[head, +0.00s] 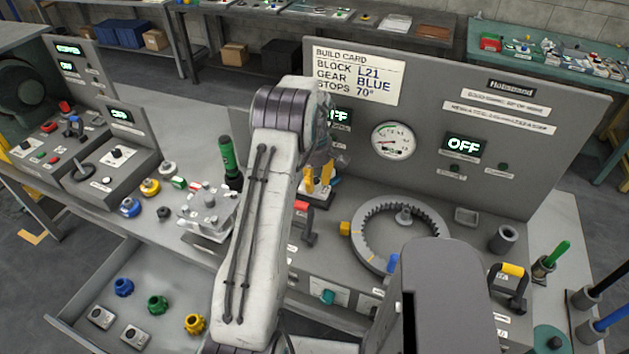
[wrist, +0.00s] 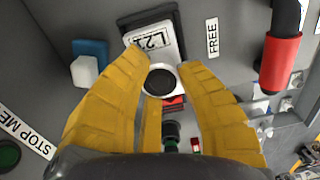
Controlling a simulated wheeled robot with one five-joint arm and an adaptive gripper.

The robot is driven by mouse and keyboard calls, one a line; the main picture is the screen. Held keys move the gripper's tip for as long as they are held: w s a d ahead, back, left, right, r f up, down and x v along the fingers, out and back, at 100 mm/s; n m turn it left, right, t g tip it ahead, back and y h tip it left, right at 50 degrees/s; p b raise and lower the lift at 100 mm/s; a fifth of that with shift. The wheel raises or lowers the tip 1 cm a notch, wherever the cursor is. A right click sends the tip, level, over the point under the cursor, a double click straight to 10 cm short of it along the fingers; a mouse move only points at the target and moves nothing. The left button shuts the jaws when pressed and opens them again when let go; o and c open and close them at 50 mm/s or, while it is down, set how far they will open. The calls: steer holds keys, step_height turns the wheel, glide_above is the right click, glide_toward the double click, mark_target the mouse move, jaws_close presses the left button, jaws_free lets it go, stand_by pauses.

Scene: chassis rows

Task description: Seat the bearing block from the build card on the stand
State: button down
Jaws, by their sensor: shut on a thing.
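My gripper (head: 318,186) is over the bench below the build card (head: 360,76), which reads BLOCK L21, GEAR BLUE, STOPS 70°. In the wrist view its yellow fingers (wrist: 168,75) are closed around a pale bearing block (wrist: 160,64) with a dark round bore. A plate marked L21 (wrist: 152,41) lies just beyond the bore, against a dark part that may be the stand. I cannot tell whether the block rests fully on it. In the head view my arm and fingers mostly hide the block. Two other grey blocks (head: 100,317) lie in the open drawer.
The drawer (head: 75,328) also holds blue, green and yellow gears (head: 158,305). A red-handled lever (wrist: 280,62) stands right of my gripper in the wrist view, near a FREE label (wrist: 212,38). A toothed ring (head: 360,245) and upright panel (head: 560,130) are close by.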

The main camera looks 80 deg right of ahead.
steer(key=shift+f+b, duration=1.05)
steer(key=shift+f, duration=0.3)
stand_by(1.0)
steer(key=c, duration=0.8)
jaws_free()
steer(key=shift+c, duration=0.2)
steer(key=r, duration=1)
steer(key=shift+d+r, duration=0.2)
steer(key=shift+r, duration=0.8)
